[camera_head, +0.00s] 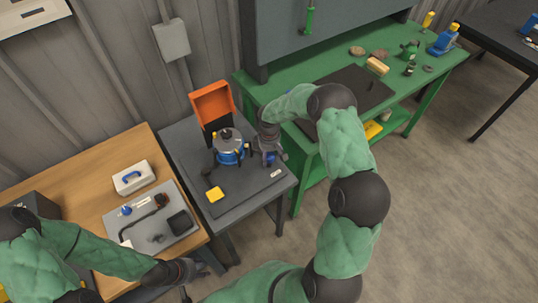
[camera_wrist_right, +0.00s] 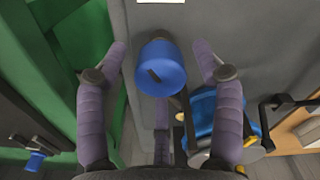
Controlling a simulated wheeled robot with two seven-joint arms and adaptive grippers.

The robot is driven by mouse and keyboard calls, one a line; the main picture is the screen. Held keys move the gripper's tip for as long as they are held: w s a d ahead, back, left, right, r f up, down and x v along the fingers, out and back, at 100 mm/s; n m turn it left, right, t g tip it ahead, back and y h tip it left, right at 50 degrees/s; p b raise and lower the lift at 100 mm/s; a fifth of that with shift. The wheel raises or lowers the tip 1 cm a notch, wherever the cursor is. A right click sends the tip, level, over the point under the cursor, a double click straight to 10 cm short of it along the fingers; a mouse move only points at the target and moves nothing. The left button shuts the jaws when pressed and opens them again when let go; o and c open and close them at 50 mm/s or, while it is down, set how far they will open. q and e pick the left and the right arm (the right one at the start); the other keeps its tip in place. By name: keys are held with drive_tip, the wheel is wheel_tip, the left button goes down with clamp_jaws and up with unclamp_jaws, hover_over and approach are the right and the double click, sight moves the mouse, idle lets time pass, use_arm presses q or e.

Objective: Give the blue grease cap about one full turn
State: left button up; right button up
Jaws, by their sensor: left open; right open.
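The blue grease cap (camera_wrist_right: 160,68) shows in the right wrist view as a blue cylinder with a dark slot-like mark on its face. My right gripper (camera_wrist_right: 163,58) is open, with its purple-grey padded fingers on either side of the cap and a visible gap on both sides. In the head view my right gripper (camera_head: 270,152) is over the right part of the dark stand, and a small blue part of the cap (camera_head: 270,159) shows by its fingers. My left gripper (camera_head: 190,274) is open and empty, low in the head view, away from the cap.
A blue round housing (camera_head: 229,151) stands close beside the cap, with an open orange box (camera_head: 212,104) behind it. A grey tray (camera_head: 181,236) with parts is on the wooden table; a green workbench (camera_head: 270,92) stands right.

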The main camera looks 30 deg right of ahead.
drive_tip(key=c, duration=1.1)
drive_tip(key=shift+c, duration=0.2)
drive_tip(key=m+b, duration=0.2)
drive_tip(key=m, duration=0.1)
drive_tip(key=shift+f+b, duration=0.15)
drive_tip(key=shift+b, duration=0.15)
drive_tip(key=shift+m+b, duration=1.05)
drive_tip(key=shift+m, duration=1.45)
